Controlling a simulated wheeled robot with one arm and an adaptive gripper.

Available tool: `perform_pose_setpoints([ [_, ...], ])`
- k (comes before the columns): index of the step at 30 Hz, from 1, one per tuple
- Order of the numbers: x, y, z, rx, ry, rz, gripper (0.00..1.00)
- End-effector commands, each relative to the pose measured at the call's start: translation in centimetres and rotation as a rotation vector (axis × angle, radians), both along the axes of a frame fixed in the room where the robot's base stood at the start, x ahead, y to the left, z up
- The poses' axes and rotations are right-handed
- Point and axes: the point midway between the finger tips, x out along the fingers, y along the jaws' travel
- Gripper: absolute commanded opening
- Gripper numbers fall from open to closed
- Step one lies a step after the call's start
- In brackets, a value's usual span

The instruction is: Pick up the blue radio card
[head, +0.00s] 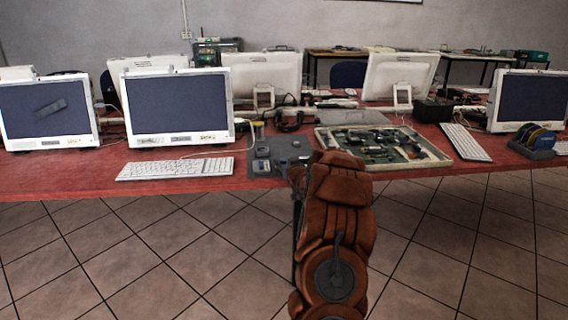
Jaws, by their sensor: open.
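A dark grey mat (284,143) lies near the table's front edge, left of a shallow tray. Small bluish-grey pieces (262,165) lie on the mat's left part; they are too small to tell whether one is the blue radio card. My brown arm reaches from the bottom of the head view up to the table edge. My gripper (298,192) shows only as a dark part at the left of the arm, mostly hidden behind it. It is open, and I see nothing held. The arm also covers part of the table edge beside the mat.
The shallow tray (442,158) is full of circuit boards and parts. White keyboards (175,168) lie left and right, and monitors (180,103) stand behind. A rack of coloured discs (537,140) stands at the right. Bare red table (60,175) shows at the front left.

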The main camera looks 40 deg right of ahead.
Motion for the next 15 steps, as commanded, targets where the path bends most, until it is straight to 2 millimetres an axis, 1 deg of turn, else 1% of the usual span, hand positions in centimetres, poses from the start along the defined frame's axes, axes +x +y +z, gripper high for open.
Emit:
perform_pose_setpoints([
  [3, 0.34, -0.13, -0.04, 0.000, 0.000, 0.000, 0.55],
  [10, 0.35, -0.16, 0.03, 0.000, -0.001, 0.000, 0.55],
  [15, 0.34, -0.18, 0.05, -0.001, -0.002, 0.000, 0.37],
])
